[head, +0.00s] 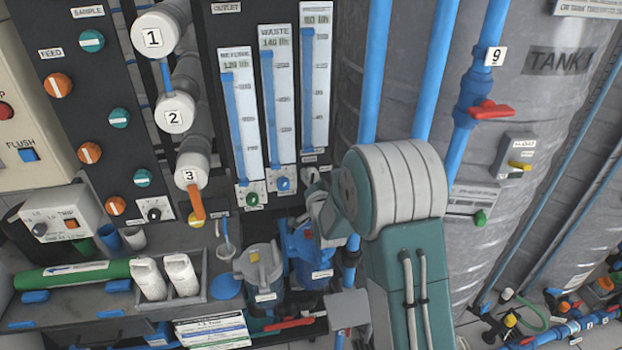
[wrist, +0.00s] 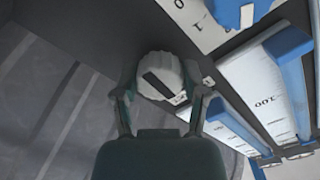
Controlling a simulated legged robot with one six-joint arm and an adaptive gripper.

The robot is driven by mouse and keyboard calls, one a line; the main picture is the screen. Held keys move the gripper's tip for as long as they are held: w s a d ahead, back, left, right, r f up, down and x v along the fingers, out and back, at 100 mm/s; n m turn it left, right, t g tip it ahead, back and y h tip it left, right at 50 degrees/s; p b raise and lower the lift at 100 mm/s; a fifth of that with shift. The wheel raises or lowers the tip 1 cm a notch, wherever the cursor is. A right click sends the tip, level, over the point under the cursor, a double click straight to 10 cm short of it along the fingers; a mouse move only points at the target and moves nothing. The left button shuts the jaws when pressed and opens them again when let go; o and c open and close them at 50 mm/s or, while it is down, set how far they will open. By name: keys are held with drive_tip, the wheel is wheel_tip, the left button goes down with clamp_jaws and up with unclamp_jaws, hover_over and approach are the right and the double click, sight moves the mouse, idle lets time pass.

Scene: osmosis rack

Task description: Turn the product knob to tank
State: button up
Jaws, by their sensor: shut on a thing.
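The product knob (wrist: 160,75) is a pale grey knob with a dark bar across its face. In the wrist view the bar is tilted. My gripper (wrist: 158,98) has a finger on each side of the knob and is shut on it. In the head view my gripper (head: 318,200) is at the foot of the rightmost flow meter (head: 315,80), and only a small pale part of the knob shows there, mostly hidden by my gripper. The plate lettering around the knob is not readable.
Left of it are the waste meter (head: 279,105) with a blue knob (head: 283,184) and the reuse meter (head: 240,125) with a green knob (head: 252,198). Blue pipes (head: 435,70) and a grey tank (head: 540,100) stand at the right. Canisters (head: 262,270) stand below.

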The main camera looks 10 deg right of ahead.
drive_tip(key=shift+f+n, duration=0.35)
drive_tip(key=shift+n, duration=0.35)
drive_tip(key=o, duration=1.1)
drive_tip(key=shift+o, duration=0.2)
drive_tip(key=shift+r, duration=0.15)
drive_tip(key=shift+s+r, duration=0.1)
drive_tip(key=s, duration=1.1)
drive_tip(key=shift+s, duration=0.35)
